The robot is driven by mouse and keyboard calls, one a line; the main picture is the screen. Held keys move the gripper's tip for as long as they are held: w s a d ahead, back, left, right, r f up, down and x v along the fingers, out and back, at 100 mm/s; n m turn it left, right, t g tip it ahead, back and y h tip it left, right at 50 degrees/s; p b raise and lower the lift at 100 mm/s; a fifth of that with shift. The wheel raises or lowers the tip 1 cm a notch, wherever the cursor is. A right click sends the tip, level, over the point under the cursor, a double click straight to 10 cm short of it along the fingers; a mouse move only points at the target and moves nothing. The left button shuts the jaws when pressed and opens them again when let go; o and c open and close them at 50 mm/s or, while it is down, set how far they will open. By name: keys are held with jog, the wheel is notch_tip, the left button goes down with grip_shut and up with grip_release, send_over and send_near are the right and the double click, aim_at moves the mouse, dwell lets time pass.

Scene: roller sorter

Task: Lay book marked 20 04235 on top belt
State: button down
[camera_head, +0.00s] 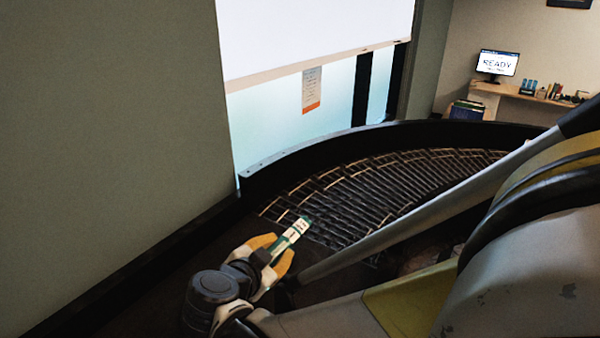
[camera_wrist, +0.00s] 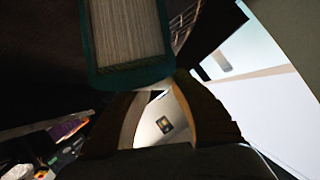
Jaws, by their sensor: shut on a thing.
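My gripper (camera_head: 275,252) is shut on a thin book (camera_head: 293,233) with a teal cover and a white label; the label is too small to read. In the wrist view the book (camera_wrist: 126,35) shows its page edges between teal covers, beyond the orange-brown fingertips (camera_wrist: 158,92). In the head view the book points up and right, over the near end of the curved roller conveyor (camera_head: 365,195). I cannot tell whether it touches the surface. A dark flat surface (camera_head: 150,290) lies left of my gripper; I cannot tell if it is the top belt.
A dark raised rail (camera_head: 330,150) runs along the conveyor's far side. A plain wall (camera_head: 110,120) rises close on the left. My arm hides the conveyor's near right side.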

jog(key=shift+f, duration=0.15)
jog(key=c, duration=1.2)
grip_release()
jog(key=shift+o, duration=0.2)
jog(key=shift+s, duration=0.1)
